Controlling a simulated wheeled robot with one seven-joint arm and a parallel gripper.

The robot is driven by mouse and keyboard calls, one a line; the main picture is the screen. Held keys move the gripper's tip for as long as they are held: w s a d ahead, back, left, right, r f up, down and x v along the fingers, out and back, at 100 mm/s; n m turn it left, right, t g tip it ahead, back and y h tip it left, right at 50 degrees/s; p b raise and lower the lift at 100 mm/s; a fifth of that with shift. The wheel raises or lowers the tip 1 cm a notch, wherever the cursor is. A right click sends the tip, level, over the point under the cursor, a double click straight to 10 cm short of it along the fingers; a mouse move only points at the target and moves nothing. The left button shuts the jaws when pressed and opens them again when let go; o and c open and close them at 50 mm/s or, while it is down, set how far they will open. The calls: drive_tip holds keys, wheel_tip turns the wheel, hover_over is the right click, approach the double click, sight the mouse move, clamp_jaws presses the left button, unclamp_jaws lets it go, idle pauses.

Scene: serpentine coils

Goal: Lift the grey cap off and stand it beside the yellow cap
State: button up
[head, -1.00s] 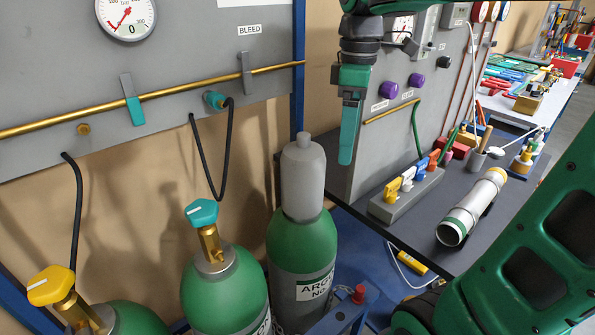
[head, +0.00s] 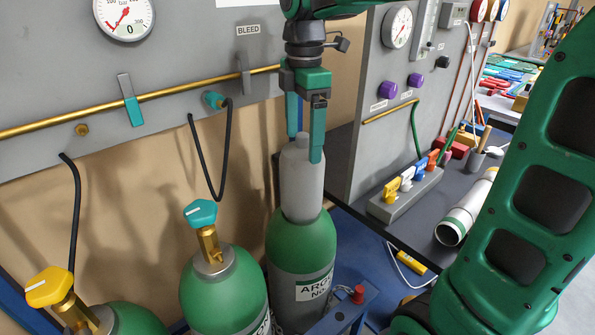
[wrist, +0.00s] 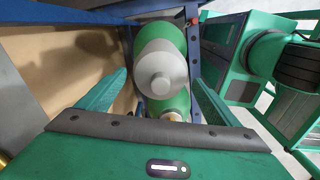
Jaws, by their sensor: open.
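The grey cap (head: 301,185) is a smooth cylinder with a narrower knob on top. It sits upright on the green argon cylinder (head: 302,245). My gripper (head: 304,149) is open and points down over the cap's top. Its right finger crosses in front of the cap's upper edge and its left finger is to the left of the knob. In the wrist view the cap (wrist: 160,72) lies between the fingertips, and I see no contact. I cannot make out a yellow cap; a yellow handwheel (head: 49,287) is on the left cylinder's valve.
A middle green cylinder (head: 222,292) with a teal handwheel (head: 201,213) stands left of the argon cylinder. The grey panel (head: 180,60) with a brass pipe is behind.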

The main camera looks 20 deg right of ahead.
sight(303, 152)
drive_tip(key=shift+s+f, duration=0.1)
drive_tip(key=shift+f, duration=2.15)
drive_tip(key=c, duration=1)
drive_tip(key=shift+r, duration=0.15)
